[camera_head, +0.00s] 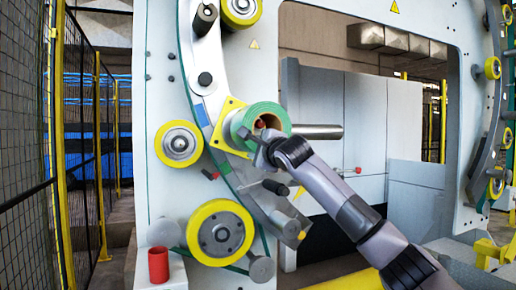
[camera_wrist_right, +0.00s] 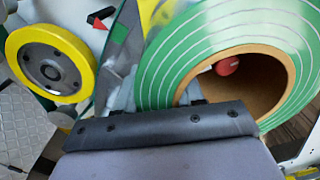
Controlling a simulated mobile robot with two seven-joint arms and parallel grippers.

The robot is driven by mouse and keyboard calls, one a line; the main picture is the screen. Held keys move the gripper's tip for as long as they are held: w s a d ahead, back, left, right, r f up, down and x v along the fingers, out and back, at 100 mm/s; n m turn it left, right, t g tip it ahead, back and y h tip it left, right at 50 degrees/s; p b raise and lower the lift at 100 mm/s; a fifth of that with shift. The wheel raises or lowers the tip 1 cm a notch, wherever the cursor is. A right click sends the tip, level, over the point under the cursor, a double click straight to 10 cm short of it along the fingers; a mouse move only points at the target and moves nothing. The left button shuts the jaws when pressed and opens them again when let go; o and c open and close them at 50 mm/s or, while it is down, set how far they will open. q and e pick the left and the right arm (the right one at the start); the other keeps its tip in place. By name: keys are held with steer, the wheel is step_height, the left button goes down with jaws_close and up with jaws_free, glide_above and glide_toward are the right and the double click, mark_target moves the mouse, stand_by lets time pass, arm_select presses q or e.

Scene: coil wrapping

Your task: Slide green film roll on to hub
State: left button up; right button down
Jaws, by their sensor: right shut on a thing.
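The green film roll (camera_head: 264,108), with a brown cardboard core, is held in front of the yellow square plate (camera_head: 217,137) on the machine's curved ring. My right gripper (camera_head: 262,147) is shut on the lower edge of the roll's wall. In the right wrist view the roll (camera_wrist_right: 172,62) fills the upper right, and a red knob (camera_wrist_right: 228,66) shows through its open core. A grey metal shaft (camera_head: 322,131) sticks out to the right from behind the roll. The hub cannot be told apart clearly; the roll hides part of the plate. My left gripper is not in view.
Yellow-rimmed wheels (camera_head: 179,144) and (camera_head: 220,229) line the ring left of and below the roll. A red roll (camera_head: 158,264) stands on a white block at lower left. A mesh fence (camera_head: 25,120) runs along the left. Open room lies inside the machine's frame.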

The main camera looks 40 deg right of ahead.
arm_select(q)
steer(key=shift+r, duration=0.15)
arm_select(e)
steer(key=shift+w+r, duration=0.15)
steer(key=shift+r, duration=0.1)
steer(key=c, duration=0.6)
jaws_free()
steer(key=shift+f, duration=0.1)
steer(key=shift+f, duration=0.25)
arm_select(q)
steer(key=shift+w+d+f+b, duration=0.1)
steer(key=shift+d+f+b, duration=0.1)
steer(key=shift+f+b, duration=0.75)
arm_select(e)
steer(key=shift+v, duration=3.55)
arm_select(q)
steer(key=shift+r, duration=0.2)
arm_select(e)
steer(key=shift+r, duration=0.2)
